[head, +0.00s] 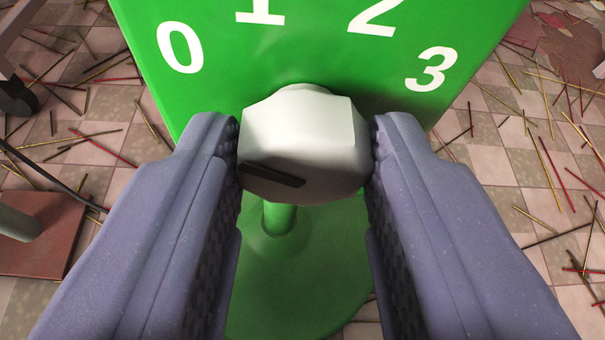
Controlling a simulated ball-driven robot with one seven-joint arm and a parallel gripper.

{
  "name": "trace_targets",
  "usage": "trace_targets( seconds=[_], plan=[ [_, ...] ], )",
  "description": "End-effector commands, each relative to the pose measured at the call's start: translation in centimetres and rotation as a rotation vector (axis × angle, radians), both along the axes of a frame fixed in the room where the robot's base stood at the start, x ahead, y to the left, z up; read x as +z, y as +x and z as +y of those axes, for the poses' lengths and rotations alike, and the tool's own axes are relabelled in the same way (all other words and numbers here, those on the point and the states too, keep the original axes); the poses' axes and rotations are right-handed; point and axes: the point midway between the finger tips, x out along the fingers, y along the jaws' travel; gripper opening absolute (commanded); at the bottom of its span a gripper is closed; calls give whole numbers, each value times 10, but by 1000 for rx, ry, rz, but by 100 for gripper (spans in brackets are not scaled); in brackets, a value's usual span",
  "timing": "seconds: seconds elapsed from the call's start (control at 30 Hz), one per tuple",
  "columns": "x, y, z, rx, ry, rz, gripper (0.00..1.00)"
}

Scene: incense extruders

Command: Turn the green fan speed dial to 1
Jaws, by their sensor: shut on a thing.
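The fan speed dial (310,130) is a pale grey faceted knob on a green panel (290,55). White numerals 0, 1, 2 and 3 arc above it from left to right. A black bar mark (272,173) lies on the knob's lower left face, nearly level, its left end close to the left finger. I cannot tell exactly which numeral it lines up with. My gripper (305,148) has its two blue-grey fingers closed on the knob's left and right sides. The top of numeral 1 is cut off by the frame.
A green post and round green base (300,275) stand below the panel. Thin red, yellow and black sticks (95,145) litter the tiled floor. A reddish-brown plate (45,235) lies at the left, with a dark wheel (18,98) above it.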

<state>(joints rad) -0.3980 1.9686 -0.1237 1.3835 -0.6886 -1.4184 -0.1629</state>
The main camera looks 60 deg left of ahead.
Motion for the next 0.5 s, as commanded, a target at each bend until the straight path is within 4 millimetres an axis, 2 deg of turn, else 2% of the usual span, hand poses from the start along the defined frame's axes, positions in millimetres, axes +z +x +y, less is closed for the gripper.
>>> trace_targets(
  seconds=[0.27,0.5],
  plan=[
    [0,1,-1,-2,20,52,8],
    [0,3,-2,-3,79,193,8]
  ],
)
